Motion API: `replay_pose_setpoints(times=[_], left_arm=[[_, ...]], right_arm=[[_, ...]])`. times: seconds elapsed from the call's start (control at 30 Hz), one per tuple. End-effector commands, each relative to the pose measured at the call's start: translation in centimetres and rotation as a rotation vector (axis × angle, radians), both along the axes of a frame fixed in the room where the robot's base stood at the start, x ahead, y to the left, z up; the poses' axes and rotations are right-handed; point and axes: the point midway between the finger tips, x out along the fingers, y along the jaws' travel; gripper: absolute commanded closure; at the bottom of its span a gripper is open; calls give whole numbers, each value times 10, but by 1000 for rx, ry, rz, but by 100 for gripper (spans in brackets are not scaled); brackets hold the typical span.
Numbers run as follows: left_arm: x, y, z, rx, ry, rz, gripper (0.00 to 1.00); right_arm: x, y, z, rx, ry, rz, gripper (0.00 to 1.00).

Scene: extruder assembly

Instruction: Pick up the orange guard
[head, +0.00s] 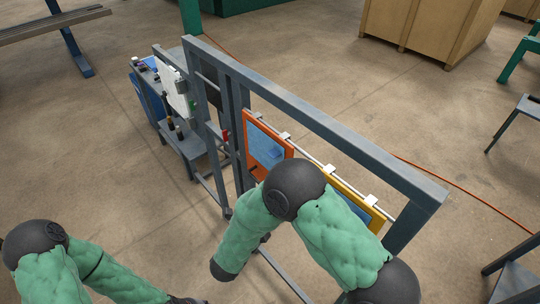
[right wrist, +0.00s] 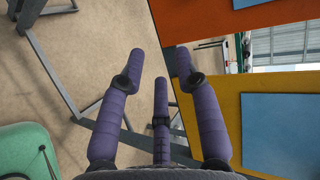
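The orange guard (head: 251,168) is a flat panel with an orange border and a blue window. It hangs upright by white clips from a rail on the grey frame. In the right wrist view the orange guard (right wrist: 190,20) fills the upper right. My right gripper (right wrist: 160,62) has its purple fingers spread, with nothing between them. It is close to the panels, with the orange guard beyond its fingertips and the yellow panel at its right. Whether a finger touches a panel cannot be told. In the head view my right arm hides that gripper.
The yellow panel (head: 339,188) with a blue window hangs right of the orange guard, partly behind my right arm. The grey frame's top beam (head: 320,115) runs above both. A workstation (head: 165,100) stands at the frame's far left end. Open floor lies behind the frame.

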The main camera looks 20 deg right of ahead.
Motion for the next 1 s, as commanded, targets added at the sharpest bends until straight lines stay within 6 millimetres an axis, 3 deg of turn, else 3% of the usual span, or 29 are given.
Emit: replay_pose_setpoints(times=[0.03, 0.1, 0.2, 1.0], left_arm=[[0, 0, 5, 0, 0, 0, 60], [0, 0, 6, 0, 1, 0, 60], [0, 0, 4, 0, 1, 0, 60], [0, 0, -14, 0, 1, 0, 60]], right_arm=[[7, 6, 16, -47, -19, 47, 67], [14, 12, 29, -95, -39, 90, 67], [22, 11, 33, -125, -49, 113, 67], [88, -45, 1, -124, -49, 110, 67]])
